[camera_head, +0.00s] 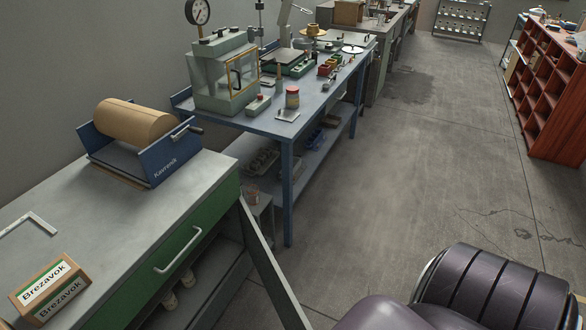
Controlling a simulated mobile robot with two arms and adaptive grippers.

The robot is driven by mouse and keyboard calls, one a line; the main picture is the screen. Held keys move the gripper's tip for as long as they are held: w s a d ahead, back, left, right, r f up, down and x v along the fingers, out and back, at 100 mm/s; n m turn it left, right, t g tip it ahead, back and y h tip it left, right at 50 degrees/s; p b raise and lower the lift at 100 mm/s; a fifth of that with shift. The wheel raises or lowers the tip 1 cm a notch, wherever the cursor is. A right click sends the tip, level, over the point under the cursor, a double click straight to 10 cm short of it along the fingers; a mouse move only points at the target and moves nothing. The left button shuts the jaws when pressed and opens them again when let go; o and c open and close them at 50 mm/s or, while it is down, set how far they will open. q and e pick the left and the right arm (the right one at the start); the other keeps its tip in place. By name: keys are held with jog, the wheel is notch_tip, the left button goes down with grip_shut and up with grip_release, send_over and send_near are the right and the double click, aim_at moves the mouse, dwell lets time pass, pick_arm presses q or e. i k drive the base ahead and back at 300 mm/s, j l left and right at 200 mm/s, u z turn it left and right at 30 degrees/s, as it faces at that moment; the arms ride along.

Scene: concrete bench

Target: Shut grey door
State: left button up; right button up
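The grey door (272,265) appears as a narrow slanted panel, seen almost edge-on, at the right end of the near bench. It stands open, swung out from the bench front into the floor space. The open compartment beside it, below a green drawer front (180,254) with a pale handle (178,250), shows a shelf with small light items (188,278). The door's lower end runs out of the picture and I see no handle on it. Neither of my grippers is in view.
The near bench top (120,230) carries a paper roll (133,121) in a blue holder and a Brezavok box (50,290). A blue bench (290,125) with instruments stands beyond. Red shelving (548,90) is at the right. The concrete floor (400,190) between is clear.

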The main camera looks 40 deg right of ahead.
aim_at(292, 316)
jog(key=l, duration=0.55)
jog(key=k+l+u, duration=0.1)
jog(key=l, duration=0.45)
jog(key=k+l, duration=0.1)
jog(key=l, duration=0.4)
jog(key=l+u, duration=0.1)
jog(key=l, duration=0.45)
jog(key=k, duration=0.05)
